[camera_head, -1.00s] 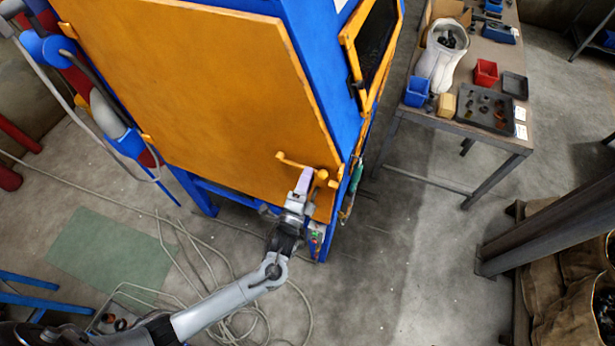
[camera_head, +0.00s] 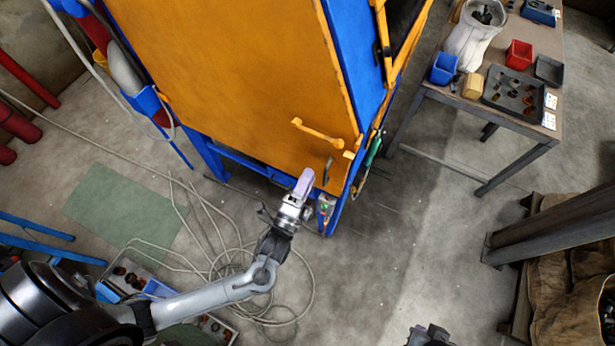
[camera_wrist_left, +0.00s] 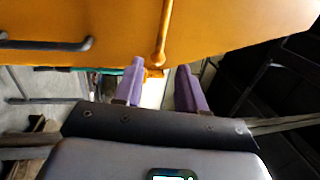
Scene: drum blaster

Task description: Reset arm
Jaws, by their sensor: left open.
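My left gripper (camera_head: 304,184) is in front of the lower right corner of the orange door of the blue drum blaster cabinet (camera_head: 220,60). In the left wrist view its two purple fingers (camera_wrist_left: 160,88) stand apart with nothing between them. An orange handle (camera_head: 318,132) on the door is above the gripper, and a gap shows between them. A dark handle (camera_wrist_left: 45,44) also shows on the door in the left wrist view. A small part of my right gripper (camera_head: 430,335) shows at the bottom edge of the head view; its fingers cannot be made out.
A workbench (camera_head: 555,75) with a red bin (camera_head: 519,54), a blue bin (camera_head: 445,68) and a tray of parts (camera_head: 513,95) stands at the right. A hose (camera_head: 312,290) lies coiled on the floor below my left arm. The floor in the middle right is clear.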

